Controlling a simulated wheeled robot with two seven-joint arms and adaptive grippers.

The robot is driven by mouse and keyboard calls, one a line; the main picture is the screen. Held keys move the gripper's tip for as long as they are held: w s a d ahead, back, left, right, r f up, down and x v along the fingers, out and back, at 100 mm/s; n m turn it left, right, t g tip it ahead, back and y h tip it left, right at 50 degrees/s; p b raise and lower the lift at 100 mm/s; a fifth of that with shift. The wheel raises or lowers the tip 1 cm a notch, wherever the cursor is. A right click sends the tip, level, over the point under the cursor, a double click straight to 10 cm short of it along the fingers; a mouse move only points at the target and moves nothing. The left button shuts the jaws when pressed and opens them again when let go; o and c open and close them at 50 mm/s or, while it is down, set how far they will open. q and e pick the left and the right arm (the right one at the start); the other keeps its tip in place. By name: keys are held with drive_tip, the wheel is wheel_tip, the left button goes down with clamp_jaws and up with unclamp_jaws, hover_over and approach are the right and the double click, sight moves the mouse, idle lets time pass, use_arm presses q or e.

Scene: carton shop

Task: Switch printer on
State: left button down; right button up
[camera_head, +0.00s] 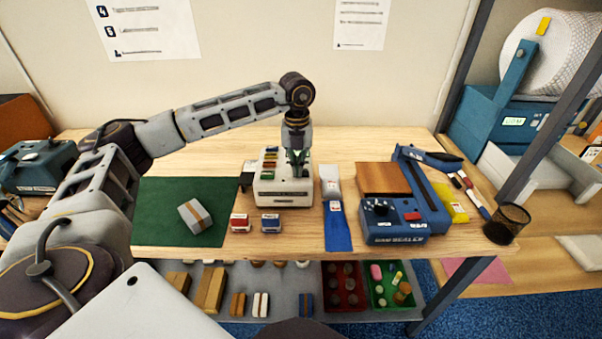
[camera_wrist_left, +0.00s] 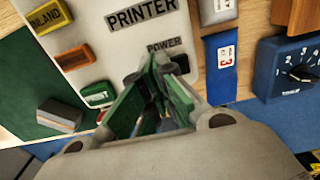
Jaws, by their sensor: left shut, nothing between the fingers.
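The printer (camera_head: 272,190) is a white box on the wooden table, with a column of coloured keys on its left side. In the left wrist view its top panel (camera_wrist_left: 110,45) reads PRINTER, and a dark POWER switch (camera_wrist_left: 180,62) sits under its label. My left gripper (camera_head: 297,170) points down over the printer's right part. In the left wrist view its green fingertips (camera_wrist_left: 155,95) are shut and empty, close to the POWER switch and partly in front of it. I cannot tell whether they touch it. My right gripper is not in view.
A green mat (camera_head: 160,215) with a small grey carton (camera_head: 195,216) lies left of the printer. Two stamps (camera_head: 255,223) stand in front. A blue strip with a dispenser (camera_head: 336,215) and the blue bar sealer (camera_head: 395,222) stand to the right. A mesh cup (camera_head: 507,223) is at the right edge.

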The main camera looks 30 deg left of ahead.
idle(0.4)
use_arm(q)
drive_tip(key=shift+r+p, duration=2.15)
drive_tip(key=shift+r, duration=1.25)
